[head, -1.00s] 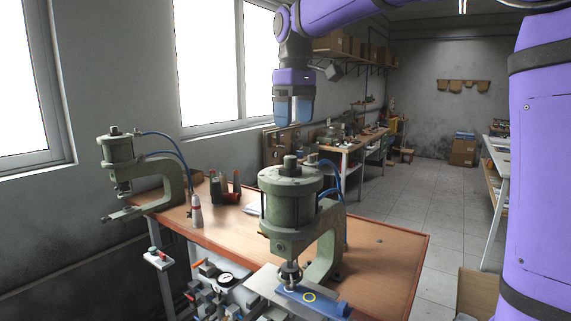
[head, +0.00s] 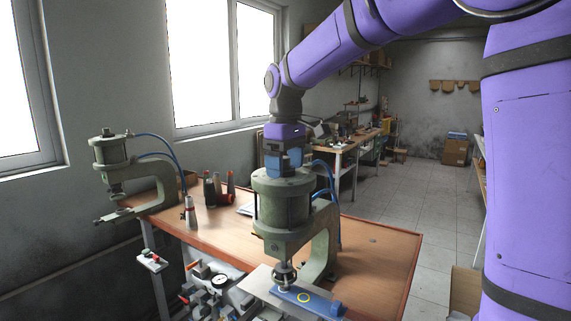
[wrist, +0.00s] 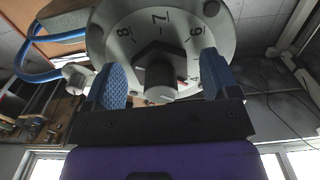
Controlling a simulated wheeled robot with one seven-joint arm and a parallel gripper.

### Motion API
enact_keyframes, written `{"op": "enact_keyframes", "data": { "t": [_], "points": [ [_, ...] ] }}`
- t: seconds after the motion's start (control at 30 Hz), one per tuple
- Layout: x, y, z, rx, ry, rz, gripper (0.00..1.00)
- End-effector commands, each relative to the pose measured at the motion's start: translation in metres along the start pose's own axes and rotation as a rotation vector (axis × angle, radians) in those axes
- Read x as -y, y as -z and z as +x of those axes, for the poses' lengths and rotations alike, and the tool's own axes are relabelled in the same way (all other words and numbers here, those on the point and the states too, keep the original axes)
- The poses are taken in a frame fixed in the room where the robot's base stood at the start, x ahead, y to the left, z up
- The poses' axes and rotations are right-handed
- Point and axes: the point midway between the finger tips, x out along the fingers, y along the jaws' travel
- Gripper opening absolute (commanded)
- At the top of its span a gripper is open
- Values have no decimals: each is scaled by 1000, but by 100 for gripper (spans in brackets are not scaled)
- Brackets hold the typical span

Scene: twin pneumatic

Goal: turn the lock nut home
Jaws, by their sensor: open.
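The near green press (head: 283,205) stands on the workbench. The wrist view shows its round top plate (wrist: 112,42) with engraved numbers, 8, 7 and 6 among them. A dark hexagonal lock nut (wrist: 147,55) sits at the plate's middle, around a grey round stem (wrist: 161,84) that points toward the camera. My gripper (head: 283,168) points down right over this press top, and hides the nut in the head view. In the wrist view its blue fingers (wrist: 160,62) are apart, one on each side of nut and stem, with visible gaps.
A second green press (head: 115,165) stands at the bench's left end. Bottles (head: 212,190) stand between the presses. Blue hoses (head: 325,175) rise behind the near press. The wooden bench top (head: 375,250) is clear to the right.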

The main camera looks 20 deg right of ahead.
Motion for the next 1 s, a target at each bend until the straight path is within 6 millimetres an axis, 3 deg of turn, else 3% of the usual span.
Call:
{"op": "enact_keyframes", "data": {
  "t": [0.23, 0.43, 0.77, 1.0],
  "points": [
    [0, 0, 0, 0, 0, 0, 79],
    [0, 0, 0, -1, 0, 0, 33],
    [0, 0, 0, -1, 0, 33, 32],
    [1, 0, 0, -1, -1, 161, 32]
  ]
}}
